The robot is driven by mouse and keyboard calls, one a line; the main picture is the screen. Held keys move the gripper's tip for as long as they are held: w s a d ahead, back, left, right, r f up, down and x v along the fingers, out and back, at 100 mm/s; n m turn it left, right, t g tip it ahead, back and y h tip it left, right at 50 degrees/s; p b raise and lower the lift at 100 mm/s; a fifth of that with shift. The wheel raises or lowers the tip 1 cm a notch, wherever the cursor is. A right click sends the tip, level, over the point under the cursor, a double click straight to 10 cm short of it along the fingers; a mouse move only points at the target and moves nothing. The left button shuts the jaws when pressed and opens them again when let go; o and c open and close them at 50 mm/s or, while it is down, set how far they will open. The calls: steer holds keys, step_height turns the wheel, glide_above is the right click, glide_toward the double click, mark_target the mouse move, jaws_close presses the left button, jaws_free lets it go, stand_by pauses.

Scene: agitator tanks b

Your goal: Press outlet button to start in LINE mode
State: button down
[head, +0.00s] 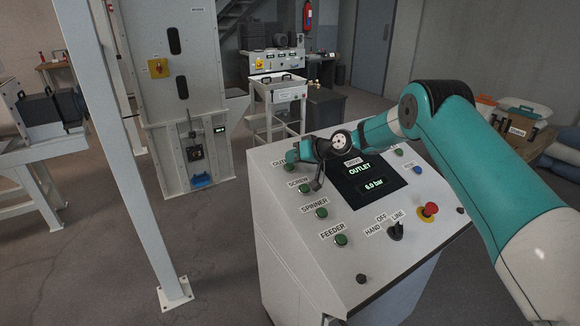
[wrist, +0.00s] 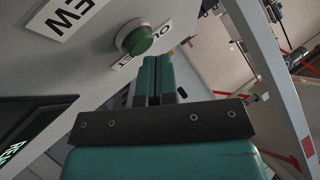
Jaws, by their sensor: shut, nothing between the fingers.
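The grey console (head: 285,235) carries a column of green buttons. The outlet button (wrist: 137,38) shows in the wrist view, between the SCREW label and the partly hidden OUTLET label (wrist: 158,42). In the head view my gripper (head: 292,157) covers that button's area at the console's top left. My gripper (wrist: 158,62) is shut and empty, its tips just below the outlet button in the wrist picture. I cannot tell whether they touch the panel. The mode selector knob (head: 395,232) sits under the HAND, OFF and LINE labels, and seems turned toward LINE. The display (head: 368,182) reads OUTLET, 6.0 bar.
The screw (head: 305,188), spinner (head: 321,213) and feeder (head: 341,239) buttons run down the panel's left side. A red emergency stop (head: 430,209) is at right. A white post (head: 125,140) stands left of the console, with open floor between.

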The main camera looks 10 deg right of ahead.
mark_target(297, 177)
steer(key=shift+w+f+b, duration=0.15)
steer(key=shift+f+b, duration=0.35)
steer(key=shift+b, duration=0.05)
stand_by(0.4)
steer(key=shift+r, duration=0.15)
steer(key=shift+s+r+p, duration=0.3)
steer(key=shift+r+p, duration=0.15)
steer(key=shift+r, duration=0.3)
steer(key=r, duration=0.1)
steer(key=s+r+p, duration=0.1)
steer(key=r, duration=0.1)
steer(key=r+p, duration=0.1)
steer(key=shift+s+d+r, duration=0.25)
steer(key=shift+d+r, duration=0.05)
steer(key=shift+r, duration=0.05)
stand_by(0.4)
